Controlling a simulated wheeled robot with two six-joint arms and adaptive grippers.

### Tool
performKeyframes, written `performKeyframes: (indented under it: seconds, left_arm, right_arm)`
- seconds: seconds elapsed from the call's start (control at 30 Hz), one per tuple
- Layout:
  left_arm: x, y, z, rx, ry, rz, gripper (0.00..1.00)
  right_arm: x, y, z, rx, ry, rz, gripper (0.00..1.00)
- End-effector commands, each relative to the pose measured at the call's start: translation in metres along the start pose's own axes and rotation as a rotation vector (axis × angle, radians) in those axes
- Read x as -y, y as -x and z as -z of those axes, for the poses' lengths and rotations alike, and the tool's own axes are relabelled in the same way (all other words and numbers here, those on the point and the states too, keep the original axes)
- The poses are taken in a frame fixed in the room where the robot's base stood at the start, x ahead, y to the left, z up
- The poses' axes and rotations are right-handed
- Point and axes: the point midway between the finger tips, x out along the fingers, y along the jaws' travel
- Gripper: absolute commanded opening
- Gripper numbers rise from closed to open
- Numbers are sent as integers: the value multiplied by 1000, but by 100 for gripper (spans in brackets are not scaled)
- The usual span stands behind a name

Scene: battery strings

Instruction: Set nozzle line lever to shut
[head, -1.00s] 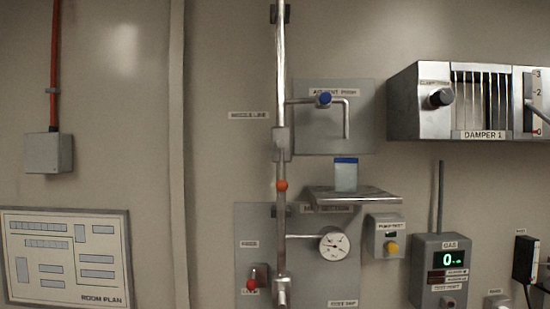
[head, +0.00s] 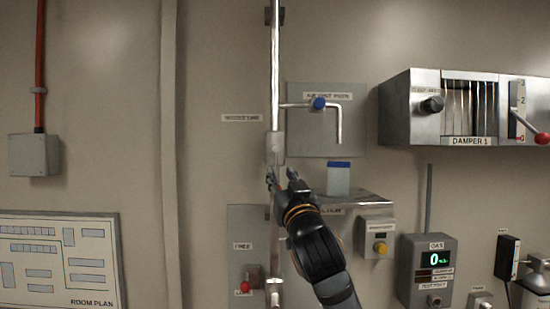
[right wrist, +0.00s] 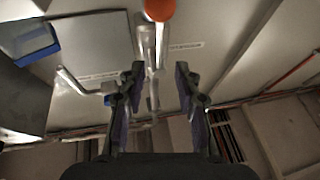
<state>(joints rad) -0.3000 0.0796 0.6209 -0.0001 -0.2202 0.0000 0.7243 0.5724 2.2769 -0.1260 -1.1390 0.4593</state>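The nozzle line is a vertical steel pipe (head: 275,70) with its NOZZLE LINE label (head: 241,118) to the left. A grey valve body (head: 275,148) sits on it. The lever's orange ball end (right wrist: 159,10) shows at the top of the right wrist view, by the valve body (right wrist: 152,45). In the head view my right gripper hides the ball. My right gripper (head: 281,177) is just below the valve body, with its fingers apart. In the right wrist view the open gripper (right wrist: 157,72) has the pipe in the gap behind it, and nothing is gripped. My left gripper is not in view.
Right of the pipe are a blue-knobbed vent valve (head: 318,103) with a bent tube, and a shelf (head: 365,197) holding a blue-lidded container (head: 339,178). A red-knobbed valve (head: 245,287) sits lower left. The damper box (head: 398,112) juts out at upper right.

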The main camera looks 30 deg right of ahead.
Motion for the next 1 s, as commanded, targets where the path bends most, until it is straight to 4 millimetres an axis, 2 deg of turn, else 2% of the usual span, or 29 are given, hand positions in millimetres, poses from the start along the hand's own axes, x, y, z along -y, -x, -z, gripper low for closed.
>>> performKeyframes:
  seconds: [0.03, 0.2, 0.3, 0.43, 0.7, 0.93, 1.0]
  left_arm:
    - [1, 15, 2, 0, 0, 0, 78]
    - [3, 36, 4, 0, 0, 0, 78]
    - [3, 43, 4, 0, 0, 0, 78]
    - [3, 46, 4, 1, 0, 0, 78]
    - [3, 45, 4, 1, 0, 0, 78]
    - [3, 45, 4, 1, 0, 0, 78]
    - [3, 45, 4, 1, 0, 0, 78]
  right_arm:
    - [0, -15, 7, 4, -1, -1, 33]
    - [0, -49, 6, 4, -1, 0, 33]
    - [0, -62, 4, 3, -1, 0, 33]
    - [0, -70, 2, 2, 0, 1, 33]
    - [0, -71, 0, 1, 1, 1, 33]
    - [0, -71, 0, 1, 1, 1, 2]
    - [0, -71, 0, 1, 1, 1, 0]
